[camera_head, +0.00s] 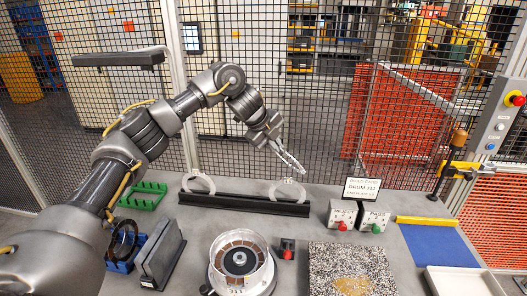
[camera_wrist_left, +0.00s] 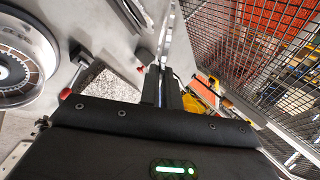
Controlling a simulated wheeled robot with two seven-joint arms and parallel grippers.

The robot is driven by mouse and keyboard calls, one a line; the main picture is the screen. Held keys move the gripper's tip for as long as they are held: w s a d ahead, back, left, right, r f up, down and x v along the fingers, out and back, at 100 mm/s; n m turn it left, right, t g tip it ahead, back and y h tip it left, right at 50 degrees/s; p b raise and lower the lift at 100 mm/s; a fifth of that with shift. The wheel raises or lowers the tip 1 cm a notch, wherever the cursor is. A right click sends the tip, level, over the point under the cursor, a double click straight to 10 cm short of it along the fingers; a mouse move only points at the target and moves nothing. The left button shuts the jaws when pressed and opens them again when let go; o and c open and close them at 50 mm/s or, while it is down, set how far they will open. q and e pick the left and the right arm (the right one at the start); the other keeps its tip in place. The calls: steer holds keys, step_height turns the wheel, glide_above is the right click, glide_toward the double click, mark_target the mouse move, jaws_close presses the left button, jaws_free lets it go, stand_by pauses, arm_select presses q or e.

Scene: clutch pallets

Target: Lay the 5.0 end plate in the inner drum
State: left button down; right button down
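In the head view, two pale ring-shaped end plates stand upright in a long black rack (camera_head: 240,204): a left ring (camera_head: 197,183) and a right ring (camera_head: 288,191). I cannot read their thickness marks, so I cannot tell which is 5.0. My left gripper (camera_head: 301,170) is just above the right ring, apparently not touching it. In the left wrist view its fingers (camera_wrist_left: 161,88) are close together with a narrow gap, and nothing shows held. The inner drum (camera_head: 241,262) stands upright front centre, with a brown segmented disc inside; it also shows in the left wrist view (camera_wrist_left: 22,62). My right gripper is out of view.
A card (camera_head: 361,189) reading "DRUM 313" stands behind two small boxes (camera_head: 342,215) (camera_head: 374,217). A green rack (camera_head: 143,195), dark upright plates (camera_head: 162,255), a speckled slab (camera_head: 350,268), a blue mat (camera_head: 438,246) and a white tray (camera_head: 462,283) surround the drum. Mesh fencing closes the back.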

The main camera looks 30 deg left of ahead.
arm_select(q)
steer(key=shift+d+r+b, duration=0.3)
steer(key=shift+d+r, duration=0.05)
steer(key=shift+d, duration=0.3)
steer(key=shift+d+r+t+b, duration=0.2)
steer(key=shift+r+t+b, duration=0.1)
steer(key=shift+r+b, duration=0.15)
steer(key=s+a+f+n+t+y+b, duration=0.3)
steer(key=s+a+n+t+b, duration=0.35)
steer(key=a, duration=0.65)
steer(key=s+a+f+b, duration=0.2)
steer(key=f, duration=0.4)
steer(key=s+a+f+t+y+b, duration=0.1)
steer(key=s+a+f+b, duration=0.1)
steer(key=f, duration=0.4)
steer(key=shift+s+a, duration=0.3)
steer(key=shift+f+y, duration=0.1)
steer(key=shift+y, duration=0.2)
